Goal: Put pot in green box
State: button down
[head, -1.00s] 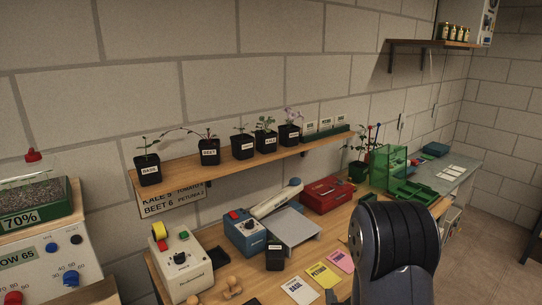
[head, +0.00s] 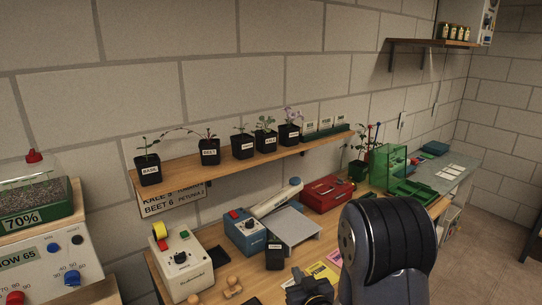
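A small black pot (head: 275,257) with a white label stands on the bench in front of the grey plate. I see no plant in it. Several black pots with seedlings stand on the wall shelf, such as the left one (head: 148,174) and the BEET one (head: 209,154). A clear green box (head: 388,166) stands upright toward the bench's far right end, with lower green trays (head: 412,190) beside it. My gripper (head: 308,286) shows dark at the bottom edge, over the seed cards and right of the bench pot. Its fingers are not clear.
A blue device (head: 243,230), a white control box (head: 182,260) and a red case (head: 327,193) stand along the bench. Wooden pieces (head: 233,285) lie in front. My dark arm hides part of the bench on the right.

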jog(key=w+a+r+n+g+y+p, duration=0.1)
jog(key=w+a+r+n+y, duration=0.15)
jog(key=a, duration=0.25)
jog(key=w+a+r+n+g+y, duration=0.1)
jog(key=w+a+r+y, duration=0.1)
jog(key=a+r, duration=0.3)
jog(key=w+a+r+n+g+y+p, duration=0.1)
jog(key=w+a+r+n+g+y, duration=0.15)
jog(key=a, duration=0.35)
jog(key=w+a+r, duration=0.2)
jog(key=a+r, duration=0.2)
jog(key=r, duration=0.5)
jog(key=w+a+r+m+t+h+p, duration=0.1)
jog(key=a+r, duration=0.3)
jog(key=r, duration=0.5)
jog(key=shift+w+r, duration=0.15)
jog(key=shift+w, duration=0.65)
jog(key=shift+t, duration=0.25)
